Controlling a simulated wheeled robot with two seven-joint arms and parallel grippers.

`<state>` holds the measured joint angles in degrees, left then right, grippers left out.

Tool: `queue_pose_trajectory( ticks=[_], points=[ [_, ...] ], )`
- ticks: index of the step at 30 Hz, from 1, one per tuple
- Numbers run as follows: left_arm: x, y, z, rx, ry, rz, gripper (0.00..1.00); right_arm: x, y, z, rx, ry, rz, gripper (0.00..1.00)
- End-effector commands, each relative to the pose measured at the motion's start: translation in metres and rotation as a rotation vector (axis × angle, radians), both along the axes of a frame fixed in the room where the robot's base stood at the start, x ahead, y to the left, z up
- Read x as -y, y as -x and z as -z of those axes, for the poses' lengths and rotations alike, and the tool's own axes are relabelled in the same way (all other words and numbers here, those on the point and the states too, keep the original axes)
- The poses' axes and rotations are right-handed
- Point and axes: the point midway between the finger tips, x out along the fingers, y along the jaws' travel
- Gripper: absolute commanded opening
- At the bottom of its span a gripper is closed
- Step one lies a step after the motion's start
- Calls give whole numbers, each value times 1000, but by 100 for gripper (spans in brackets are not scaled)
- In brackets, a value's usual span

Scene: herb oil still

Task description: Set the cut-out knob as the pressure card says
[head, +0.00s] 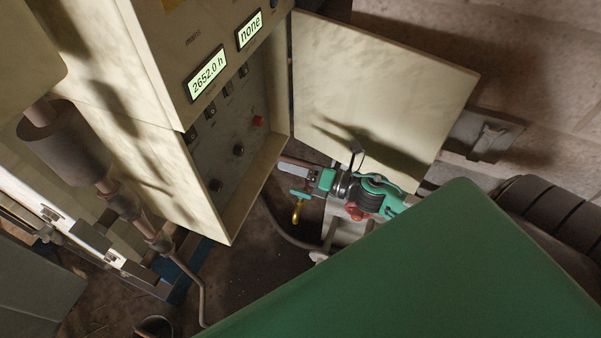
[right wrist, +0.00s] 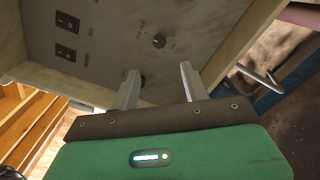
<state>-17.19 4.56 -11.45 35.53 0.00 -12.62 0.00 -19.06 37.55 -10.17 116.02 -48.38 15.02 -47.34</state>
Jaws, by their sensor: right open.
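The cabinet's control panel (head: 225,135) carries several switches, a red button (head: 258,122) and two dark knobs. No readable pressure card shows.
The cabinet door (head: 380,85) stands open to the right of the panel. The panel is recessed, with a raised frame edge (right wrist: 240,50) beside the fingers. A grey pipe fitting (head: 68,145) stands left.

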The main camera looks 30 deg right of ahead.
Motion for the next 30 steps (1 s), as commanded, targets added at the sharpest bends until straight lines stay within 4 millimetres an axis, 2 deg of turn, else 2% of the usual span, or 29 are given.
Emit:
queue_pose_trajectory(
  ticks=[9,26,30],
  points=[
    [0,0,7,0,0,0,0,11,14,0,0,0,0,46],
    [0,0,7,0,0,0,0,11,14,-1,-3,-6,5,46],
    [0,0,7,0,0,0,0,14,10,-5,-48,-92,89,46]
  ],
)
